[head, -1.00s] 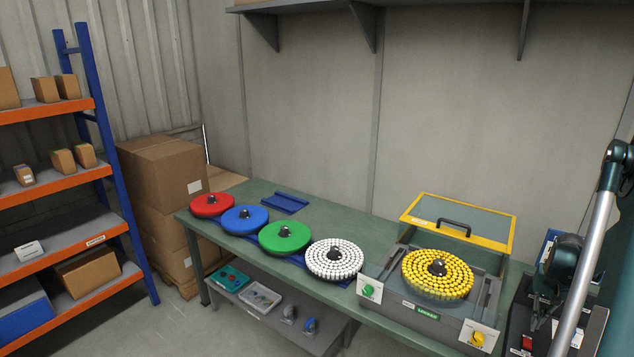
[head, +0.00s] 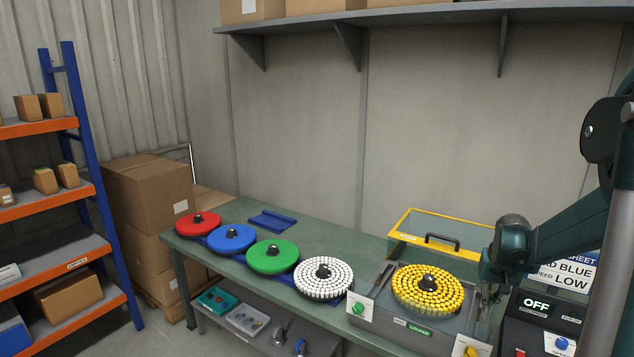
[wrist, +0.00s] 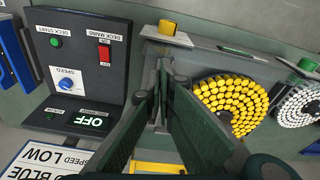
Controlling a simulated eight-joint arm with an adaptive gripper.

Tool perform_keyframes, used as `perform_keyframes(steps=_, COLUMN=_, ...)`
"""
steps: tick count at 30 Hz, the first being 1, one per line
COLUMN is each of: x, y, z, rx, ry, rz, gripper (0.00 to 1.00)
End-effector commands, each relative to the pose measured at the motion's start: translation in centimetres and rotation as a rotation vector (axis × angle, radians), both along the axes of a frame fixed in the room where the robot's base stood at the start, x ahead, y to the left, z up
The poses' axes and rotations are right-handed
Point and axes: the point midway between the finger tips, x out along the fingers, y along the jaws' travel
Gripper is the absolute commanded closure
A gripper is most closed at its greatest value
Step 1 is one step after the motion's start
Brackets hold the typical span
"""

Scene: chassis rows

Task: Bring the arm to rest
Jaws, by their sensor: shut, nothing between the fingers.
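My gripper (wrist: 163,68) is shut and empty in the wrist view, its dark fingers meeting near the middle top. It hangs above the bench, between the control box (wrist: 88,60) and the yellow carousel (wrist: 232,100). In the head view my arm comes in from the right and bends down beside the yellow carousel (head: 428,289); the fingertips are hard to make out there. The carousel sits on a grey deck (head: 395,333) with its yellow-framed lid (head: 437,232) raised behind it. The control box (head: 545,325) at the right reads OFF.
White (head: 323,278), green (head: 271,257), blue (head: 231,238) and red (head: 198,224) discs stand along the bench (head: 335,235). A sign (head: 565,272) reads LOW beside the control box. A wall shelf (head: 430,18) hangs above. Shelving (head: 85,150) and cartons (head: 150,190) stand left.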

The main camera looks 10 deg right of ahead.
Motion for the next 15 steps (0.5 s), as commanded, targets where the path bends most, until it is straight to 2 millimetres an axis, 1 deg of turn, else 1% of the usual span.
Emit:
perform_keyframes(steps=1, x=0.1, y=1.3, z=0.6, rx=-0.004, ry=-0.006, rz=0.014, gripper=1.00)
perform_keyframes(steps=8, x=0.2, y=6.4, z=3.1, rx=-0.029, ry=-0.043, rz=0.068, gripper=1.00)
perform_keyframes(steps=15, x=-0.3, y=11.7, z=5.4, rx=-0.051, ry=-0.080, rz=0.123, gripper=1.00)
